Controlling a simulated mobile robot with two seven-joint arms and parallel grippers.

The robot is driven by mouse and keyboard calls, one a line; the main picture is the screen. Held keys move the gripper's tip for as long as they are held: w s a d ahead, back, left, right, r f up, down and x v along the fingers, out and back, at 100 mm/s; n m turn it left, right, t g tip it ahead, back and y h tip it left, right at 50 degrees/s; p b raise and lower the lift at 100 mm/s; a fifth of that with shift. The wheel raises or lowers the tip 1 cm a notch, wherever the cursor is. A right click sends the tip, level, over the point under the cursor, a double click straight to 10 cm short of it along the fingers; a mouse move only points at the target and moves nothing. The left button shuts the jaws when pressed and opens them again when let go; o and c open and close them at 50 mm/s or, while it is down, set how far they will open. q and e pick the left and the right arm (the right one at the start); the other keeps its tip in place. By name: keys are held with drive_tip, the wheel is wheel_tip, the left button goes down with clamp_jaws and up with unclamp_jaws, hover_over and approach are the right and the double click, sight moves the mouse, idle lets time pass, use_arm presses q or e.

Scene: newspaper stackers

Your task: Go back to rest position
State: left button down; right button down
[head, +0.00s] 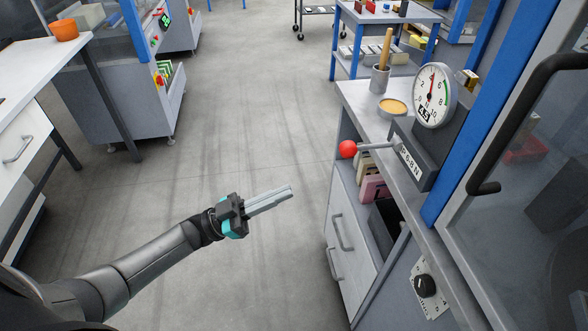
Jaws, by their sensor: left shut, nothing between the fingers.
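My left gripper (290,190) is at the middle of the head view, at the end of my left arm, which comes in from the lower left. Its two long grey fingers lie together, pointing right, with nothing between them. It is over the open grey floor, apart from the bench and the cabinet. My right gripper is not in view.
A grey bench (359,94) with drawers stands on the right. It bears a dial gauge (434,95), and a lever with a red knob (348,149) sticks out leftward. The floor (240,110) between is clear.

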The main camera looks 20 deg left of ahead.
use_arm(q)
drive_tip(key=shift+f, duration=0.1)
drive_tip(key=s+a+f+n+t+y, duration=0.15)
drive_tip(key=f+n+y, duration=0.25)
drive_tip(key=f+y, duration=0.55)
drive_tip(key=a+f+n+y, duration=0.2)
drive_tip(key=f+n+y, duration=0.3)
drive_tip(key=f, duration=0.9)
drive_tip(key=s+f+g+y, duration=0.35)
drive_tip(key=s+f, duration=0.45)
drive_tip(key=f, duration=0.3)
drive_tip(key=s+d+f+g, duration=0.1)
drive_tip(key=s+f+g, duration=0.3)
drive_tip(key=s, duration=0.7)
drive_tip(key=s+d+f+g, duration=0.2)
drive_tip(key=s+f+g, duration=0.3)
drive_tip(key=s, duration=0.7)
drive_tip(key=shift+s+d+f+n+g+y, duration=0.2)
drive_tip(key=shift+s+f+n+g+y, duration=0.15)
drive_tip(key=shift+f, duration=0.25)
